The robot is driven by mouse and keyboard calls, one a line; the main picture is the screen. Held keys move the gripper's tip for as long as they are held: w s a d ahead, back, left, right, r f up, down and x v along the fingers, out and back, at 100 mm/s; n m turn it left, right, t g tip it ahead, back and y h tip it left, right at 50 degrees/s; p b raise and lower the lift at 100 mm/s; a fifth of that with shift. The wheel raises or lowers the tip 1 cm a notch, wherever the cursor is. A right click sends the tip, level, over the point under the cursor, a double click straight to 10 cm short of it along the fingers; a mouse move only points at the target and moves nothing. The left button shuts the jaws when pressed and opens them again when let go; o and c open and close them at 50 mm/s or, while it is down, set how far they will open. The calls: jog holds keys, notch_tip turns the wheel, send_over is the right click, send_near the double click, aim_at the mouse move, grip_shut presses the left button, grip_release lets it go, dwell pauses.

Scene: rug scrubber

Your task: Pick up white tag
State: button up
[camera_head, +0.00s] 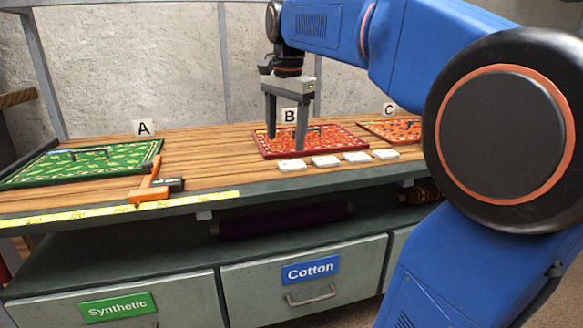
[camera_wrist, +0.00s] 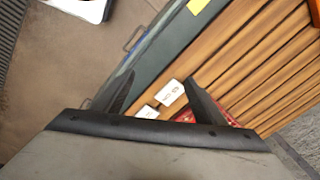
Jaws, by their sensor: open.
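Several white tags lie in a row on the wooden workbench top near its front edge: a leftmost tag (camera_head: 291,165), a second tag (camera_head: 325,161), a third tag (camera_head: 357,157) and a rightmost tag (camera_head: 386,154). My gripper (camera_head: 286,142) is open and empty, pointing down above the bench near the red rug and the leftmost tags. In the wrist view one white tag (camera_wrist: 170,92) with small dark print shows between the fingers. Another tag (camera_wrist: 147,112) is partly hidden by the gripper body. Which tag is meant cannot be told.
A red patterned rug (camera_head: 340,141) lies behind the tags by marker B. A green rug (camera_head: 80,166) lies left, an orange rug (camera_head: 395,130) right. An orange tool (camera_head: 152,187) and a yellow measuring strip (camera_head: 100,212) lie near the front edge. Drawers (camera_head: 305,292) sit below.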

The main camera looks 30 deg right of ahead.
jog(key=w+d+r+m+g, duration=0.2)
jog(key=w+d+r+m, duration=0.45)
jog(key=w, duration=0.25)
send_over(292, 164)
jog(key=f, duration=1.3)
jog(key=shift+w+a, duration=0.1)
jog(key=shift+w, duration=0.2)
jog(key=shift+s+f, duration=0.2)
jog(key=shift+f, duration=2.35)
jog(key=shift+c, duration=0.4)
jog(key=c, duration=1)
jog(key=shift+c, duration=0.2)
jog(key=shift+r, duration=0.15)
